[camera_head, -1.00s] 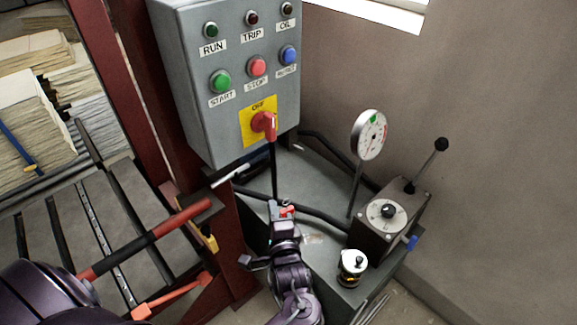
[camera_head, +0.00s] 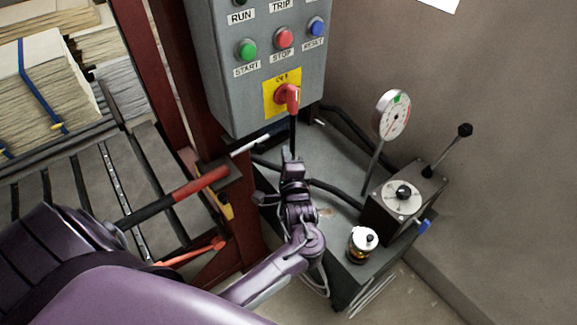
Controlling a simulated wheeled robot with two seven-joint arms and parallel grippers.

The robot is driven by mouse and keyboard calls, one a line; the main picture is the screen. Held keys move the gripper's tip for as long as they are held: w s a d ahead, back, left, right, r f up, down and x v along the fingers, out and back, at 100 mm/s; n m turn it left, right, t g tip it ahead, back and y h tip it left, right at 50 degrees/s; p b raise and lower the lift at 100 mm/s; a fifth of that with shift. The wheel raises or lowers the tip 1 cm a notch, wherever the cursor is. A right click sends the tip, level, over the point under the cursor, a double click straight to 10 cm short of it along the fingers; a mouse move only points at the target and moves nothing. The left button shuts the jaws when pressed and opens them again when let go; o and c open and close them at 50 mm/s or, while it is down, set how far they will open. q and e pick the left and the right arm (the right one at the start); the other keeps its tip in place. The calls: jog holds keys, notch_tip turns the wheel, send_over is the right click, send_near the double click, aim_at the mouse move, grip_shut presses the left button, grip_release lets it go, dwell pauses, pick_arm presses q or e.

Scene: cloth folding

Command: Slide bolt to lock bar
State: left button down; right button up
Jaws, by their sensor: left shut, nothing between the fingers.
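A black and red bar (camera_head: 172,197) slants up to the right across the left side, towards the dark red post. A silver rod (camera_head: 250,146) sticks out beyond the post in about the same line; I cannot tell whether it is the bolt or the bar's end. A small yellow part (camera_head: 225,205) sits on the post just below the bar. My left gripper (camera_head: 292,160) is shut and empty, pointing up below the red rotary switch, right of the rod and apart from it. My purple left arm crosses the bottom and hides the bar's lower end. My right gripper is not in view.
The grey control box (camera_head: 222,90) with its red switch (camera_head: 290,97) hangs above my gripper. A dial gauge (camera_head: 394,114), a lever unit (camera_head: 403,195) and an oil cup (camera_head: 362,243) stand to the right. Black hoses cross the grey top.

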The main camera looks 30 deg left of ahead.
pick_arm(q)
jog(key=a, duration=0.1)
jog(key=s+a+p, duration=0.1)
jog(key=a+p, duration=0.1)
jog(key=shift+s+a+r, duration=0.25)
jog(key=shift+s, duration=0.1)
jog(key=s+p, duration=0.1)
jog(key=s+a+p, duration=0.1)
jog(key=s+p, duration=0.1)
jog(key=s+a+p, duration=0.1)
jog(key=s, duration=0.1)
jog(key=shift+p, duration=0.3)
